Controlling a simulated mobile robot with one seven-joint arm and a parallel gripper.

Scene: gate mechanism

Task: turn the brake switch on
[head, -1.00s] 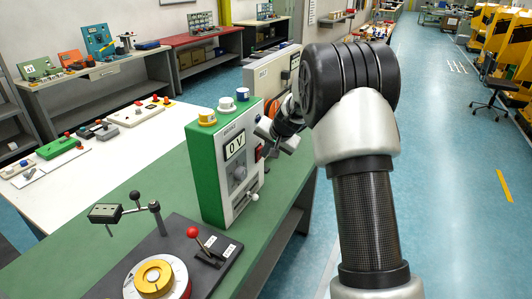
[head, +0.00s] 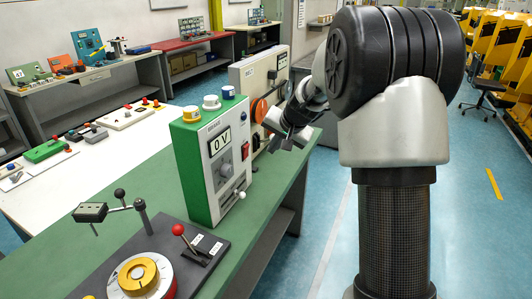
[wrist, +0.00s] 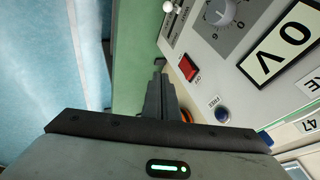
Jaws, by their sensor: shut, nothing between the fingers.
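The brake unit (head: 190,165) is a green box with a light front panel and a display reading 0 V. Its red switch (head: 245,151) is on the front panel. In the wrist view the red switch (wrist: 188,68) shows close up, beside a grey dial (wrist: 219,12) and the 0 V display (wrist: 280,50). My gripper (head: 284,138) is in front of and to the right of the panel in the head view. In the wrist view its shut, empty fingers (wrist: 160,66) lie just left of the switch, apparently with a gap. Whether the switch is on is unclear.
A grey cabinet with an orange disc (head: 261,110) stands behind the brake unit. A dark base with a yellow dial (head: 138,275) and red-knobbed lever (head: 178,230) is in front.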

